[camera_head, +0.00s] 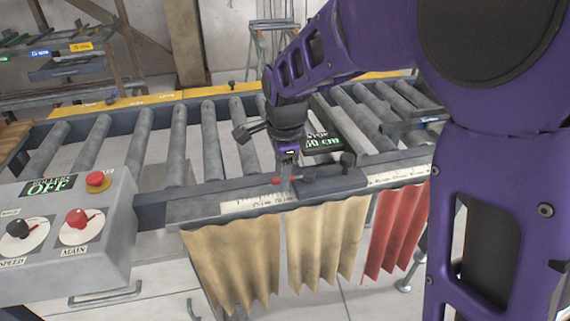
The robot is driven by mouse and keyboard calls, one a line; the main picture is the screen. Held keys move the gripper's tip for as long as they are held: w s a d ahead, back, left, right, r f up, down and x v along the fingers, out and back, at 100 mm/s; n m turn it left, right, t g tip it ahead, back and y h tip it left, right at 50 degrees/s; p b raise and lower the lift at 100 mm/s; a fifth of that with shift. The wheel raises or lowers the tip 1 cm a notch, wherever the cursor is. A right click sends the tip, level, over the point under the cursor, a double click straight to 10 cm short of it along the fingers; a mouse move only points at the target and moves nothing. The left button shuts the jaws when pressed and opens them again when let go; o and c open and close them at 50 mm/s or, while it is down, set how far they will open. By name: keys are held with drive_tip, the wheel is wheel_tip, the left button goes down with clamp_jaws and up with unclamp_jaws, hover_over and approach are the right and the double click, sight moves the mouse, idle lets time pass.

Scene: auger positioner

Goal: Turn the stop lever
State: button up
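The stop (340,182) is a dark block on the conveyor's front rail, in the middle of the head view. A small dark arm with a red tip (276,181) reaches left from it; this looks like the stop lever. My gripper (285,188) points down right at this lever, and its fingers overlap it in the picture. I cannot tell whether the fingers touch it or are closed around it. A display (322,143) with green text, partly hidden by my gripper, reads about "50 cm". A black knob (347,159) stands on the block's right side.
A control box (70,225) at the left shows "ROLLERS OFF" and has red and black knobs. Conveyor rollers (175,145) lie behind the rail. A scale strip (250,206) runs along the front. Tan curtains (325,240) and a red curtain (396,230) hang below.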

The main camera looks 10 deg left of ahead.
drive_tip(key=s+d+r+p, duration=0.1)
drive_tip(key=s+r, duration=0.2)
drive_tip(key=r, duration=1.4)
drive_tip(key=shift+d, duration=0.15)
